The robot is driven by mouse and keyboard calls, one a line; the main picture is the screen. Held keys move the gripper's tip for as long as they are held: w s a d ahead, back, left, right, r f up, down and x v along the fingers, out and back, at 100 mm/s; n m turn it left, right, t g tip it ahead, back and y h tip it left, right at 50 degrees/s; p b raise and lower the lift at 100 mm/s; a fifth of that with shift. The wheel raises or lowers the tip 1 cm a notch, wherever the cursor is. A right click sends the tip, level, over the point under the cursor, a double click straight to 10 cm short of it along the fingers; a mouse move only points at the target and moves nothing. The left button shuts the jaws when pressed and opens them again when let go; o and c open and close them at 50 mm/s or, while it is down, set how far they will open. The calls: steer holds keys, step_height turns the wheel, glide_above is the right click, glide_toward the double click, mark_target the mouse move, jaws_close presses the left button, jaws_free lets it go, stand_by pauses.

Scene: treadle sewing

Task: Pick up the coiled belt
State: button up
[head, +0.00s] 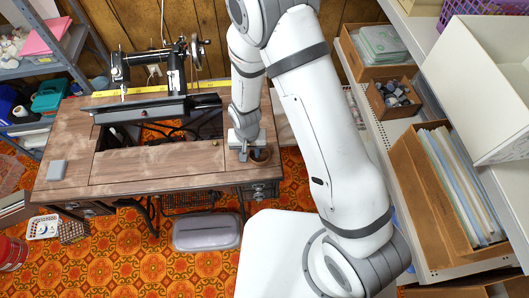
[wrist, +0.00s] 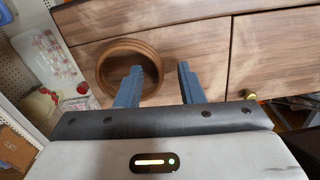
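The coiled belt is a brown ring (wrist: 103,70) lying flat on the wooden table top (wrist: 195,45), left of centre in the wrist view. In the head view the belt (head: 266,157) is at the table's right end, partly hidden by my gripper. My gripper (wrist: 160,68) is open, with its two blue fingers apart. In the wrist view the left finger overlaps the ring's opening and the right finger is outside it, so the ring's right side shows between them. I cannot tell whether either finger touches the belt. In the head view my gripper (head: 245,150) points down at the belt.
A black sewing machine (head: 150,72) stands at the back of the table, beside an opening in the top. A small grey box (head: 57,170) lies at the left end. Shelves with wooden boxes (head: 425,190) stand close on the right. The table's middle is clear.

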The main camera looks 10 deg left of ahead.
steer(key=shift+f, duration=0.1)
jaws_close()
stand_by(0.3)
stand_by(0.4)
